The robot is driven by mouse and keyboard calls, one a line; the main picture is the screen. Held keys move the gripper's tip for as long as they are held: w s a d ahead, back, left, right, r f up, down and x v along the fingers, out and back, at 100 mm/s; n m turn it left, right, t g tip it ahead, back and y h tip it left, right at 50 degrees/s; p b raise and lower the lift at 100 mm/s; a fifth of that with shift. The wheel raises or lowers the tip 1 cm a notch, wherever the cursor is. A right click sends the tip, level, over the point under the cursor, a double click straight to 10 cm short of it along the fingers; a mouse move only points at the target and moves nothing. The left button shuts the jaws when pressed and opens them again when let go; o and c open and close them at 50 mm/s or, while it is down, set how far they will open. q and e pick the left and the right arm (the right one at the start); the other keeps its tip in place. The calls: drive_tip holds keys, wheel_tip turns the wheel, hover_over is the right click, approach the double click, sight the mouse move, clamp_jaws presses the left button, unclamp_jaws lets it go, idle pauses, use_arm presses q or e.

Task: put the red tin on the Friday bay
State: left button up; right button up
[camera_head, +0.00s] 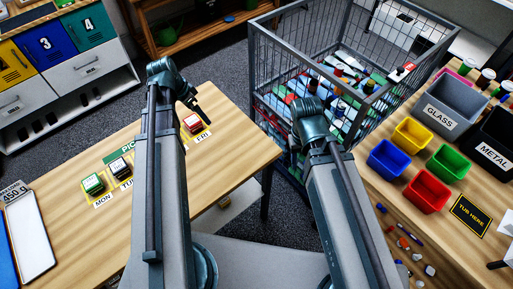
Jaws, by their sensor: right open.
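The red tin (193,123), with a pale top, stands on the strip of bays on the left table. It sits just behind the FRI label (202,137) and appears to be on the Friday bay. My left gripper (201,112) is close above and beside the tin; the gap between its fingers is not clear. My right gripper (312,125) is over the near side of the wire cart, open, with its fingers hard to make out against the cart. No held object shows in it. My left arm hides the middle bays.
A green tin (93,184) stands at MON and a black tin (120,168) at TUE. The wire cart (262,60) holds many items. Coloured tubs, including a red one (427,190), and GLASS (455,100) and METAL bins stand on the right table. A white tray (31,240) lies far left.

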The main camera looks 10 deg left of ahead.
use_arm(q)
drive_tip(key=s+d+n+y, duration=0.1)
drive_tip(key=s+d, duration=0.3)
drive_tip(key=d, duration=0.4)
drive_tip(key=s+d+n+g+y, duration=0.1)
drive_tip(key=s+d, duration=0.3)
drive_tip(key=d, duration=0.4)
drive_tip(key=s+d+n+g+y, duration=0.1)
drive_tip(key=s+d, duration=0.3)
drive_tip(key=d, duration=0.4)
drive_tip(key=shift+s+d+f+n+y, duration=0.3)
drive_tip(key=shift+s+d+f+y, duration=0.1)
drive_tip(key=shift+y, duration=0.1)
